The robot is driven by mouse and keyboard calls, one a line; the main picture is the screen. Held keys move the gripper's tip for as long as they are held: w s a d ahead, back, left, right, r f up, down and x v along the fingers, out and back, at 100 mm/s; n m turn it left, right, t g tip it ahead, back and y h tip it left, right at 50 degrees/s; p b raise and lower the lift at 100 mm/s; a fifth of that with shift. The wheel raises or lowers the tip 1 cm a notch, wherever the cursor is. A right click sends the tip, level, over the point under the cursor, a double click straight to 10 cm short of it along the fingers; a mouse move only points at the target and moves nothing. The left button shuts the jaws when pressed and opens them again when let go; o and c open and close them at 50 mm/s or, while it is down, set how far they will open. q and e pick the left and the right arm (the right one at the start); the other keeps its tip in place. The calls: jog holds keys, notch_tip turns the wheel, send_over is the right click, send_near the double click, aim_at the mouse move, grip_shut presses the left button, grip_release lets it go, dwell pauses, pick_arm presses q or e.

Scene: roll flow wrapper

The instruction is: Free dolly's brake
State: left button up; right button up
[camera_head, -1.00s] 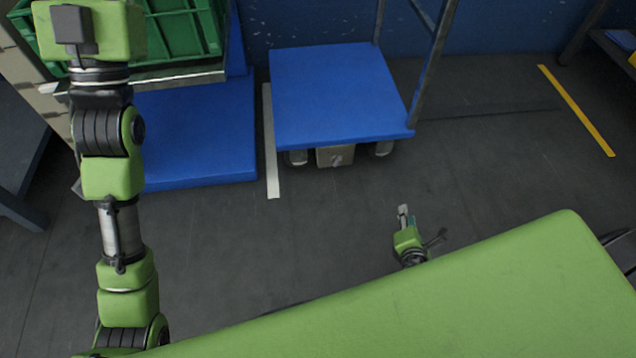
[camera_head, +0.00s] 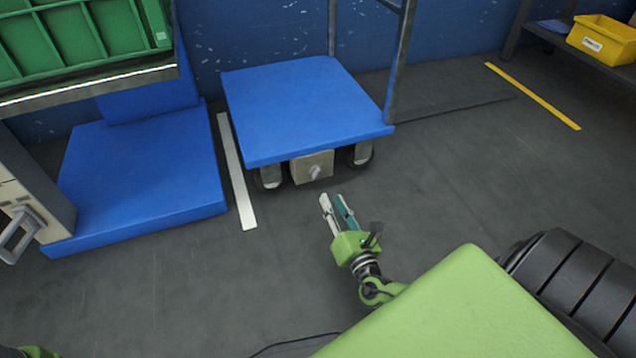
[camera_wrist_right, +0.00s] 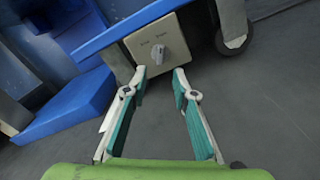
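The dolly (camera_head: 305,105) is a blue flat platform with a grey upright frame and wheels, standing on the dark floor. A beige brake box (camera_head: 311,168) sits under its near edge, with a grey knob (camera_head: 315,172) on its front. In the right wrist view the knob (camera_wrist_right: 158,54) stands roughly upright between two small labels I cannot read surely. My right gripper (camera_head: 331,201) is below and in front of the box, pointing at it. In the wrist view its fingers (camera_wrist_right: 160,76) are apart and empty, tips just short of the knob.
A dolly wheel (camera_wrist_right: 234,38) is right of the box. A blue platform (camera_head: 140,175) and green crate (camera_head: 60,45) stand at left, by a white floor strip (camera_head: 237,175). A yellow bin (camera_head: 603,38) is at far right. Floor in front of the dolly is clear.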

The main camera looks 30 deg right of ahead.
aim_at(318, 174)
jog(key=b+x, duration=0.3)
jog(key=x, duration=0.6)
jog(key=shift+w+d+f+b, duration=0.15)
jog(key=shift+w+b, duration=0.1)
jog(key=shift+b, duration=0.15)
jog(key=shift+w, duration=0.4)
grip_shut()
